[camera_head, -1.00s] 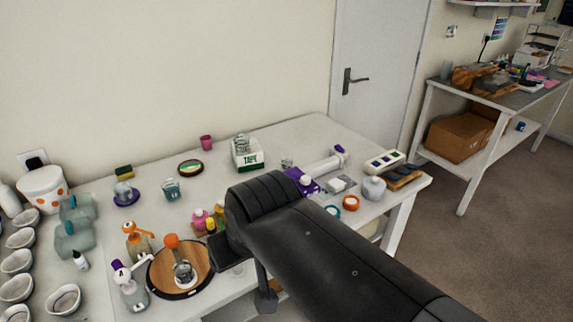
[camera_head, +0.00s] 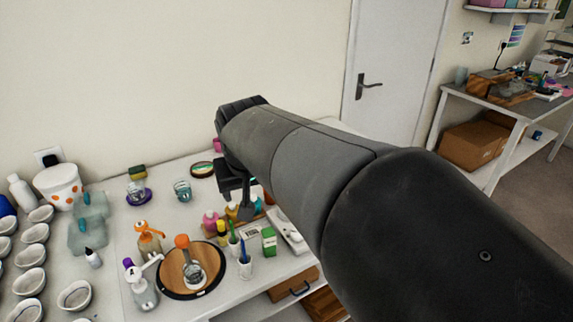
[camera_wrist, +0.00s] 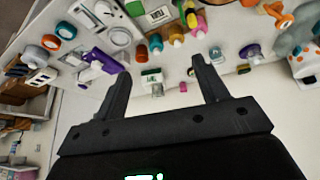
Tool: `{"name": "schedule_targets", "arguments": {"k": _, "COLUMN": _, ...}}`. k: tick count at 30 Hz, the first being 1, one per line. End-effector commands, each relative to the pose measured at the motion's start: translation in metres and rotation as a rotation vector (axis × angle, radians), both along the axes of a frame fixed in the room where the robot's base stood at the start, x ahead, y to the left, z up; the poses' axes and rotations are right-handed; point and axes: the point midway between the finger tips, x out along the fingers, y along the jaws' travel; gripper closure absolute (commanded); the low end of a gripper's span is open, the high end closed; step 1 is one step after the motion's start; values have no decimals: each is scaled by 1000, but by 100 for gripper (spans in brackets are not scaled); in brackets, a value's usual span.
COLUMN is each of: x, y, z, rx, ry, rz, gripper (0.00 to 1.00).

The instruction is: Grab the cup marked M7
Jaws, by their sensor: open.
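No M7 mark is readable on any cup here, so I cannot tell which cup it is. A teal see-through cup (camera_head: 182,190) stands on the white table, left of my gripper. A clear cup (camera_head: 136,191) stands on a purple coaster further left. A pink cup (camera_head: 217,146) at the back is partly hidden by my arm. In the wrist view the pink cup (camera_wrist: 183,87) is small, between the fingers. My gripper (camera_head: 240,208) is above the table, pointing down, partly hidden by my arm. In the wrist view my gripper (camera_wrist: 161,72) is open with nothing between its fingertips.
Coloured bottles (camera_head: 211,221) and pen holders stand below my gripper. A round wooden board (camera_head: 172,272) carries a small jar with an orange top. White bowls (camera_head: 29,281) line the left. My arm hides the table's right part, where the wrist view shows a tape box (camera_wrist: 152,76).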

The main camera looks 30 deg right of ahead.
Motion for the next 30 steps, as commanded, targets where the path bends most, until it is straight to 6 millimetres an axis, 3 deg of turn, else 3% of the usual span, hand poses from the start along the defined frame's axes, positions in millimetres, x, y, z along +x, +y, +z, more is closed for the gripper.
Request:
{"name": "schedule_targets", "arguments": {"k": 1, "x": 18, "y": -10, "z": 0, "rx": -3, "ry": 9, "rz": -27, "gripper": 33}}
{"name": "schedule_targets", "arguments": {"k": 8, "x": 91, "y": -59, "z": -4, "rx": -6, "ry": 20, "rz": -152, "gripper": 33}}
{"name": "schedule_targets", "arguments": {"k": 18, "x": 188, "y": -152, "z": -42, "rx": 10, "ry": 28, "rz": -332, "gripper": 33}}
{"name": "schedule_targets", "arguments": {"k": 24, "x": 231, "y": -216, "z": -82, "rx": 30, "ry": 30, "rz": -441, "gripper": 33}}
{"name": "schedule_targets", "arguments": {"k": 30, "x": 256, "y": -269, "z": -118, "rx": 49, "ry": 25, "rz": -527, "gripper": 33}}
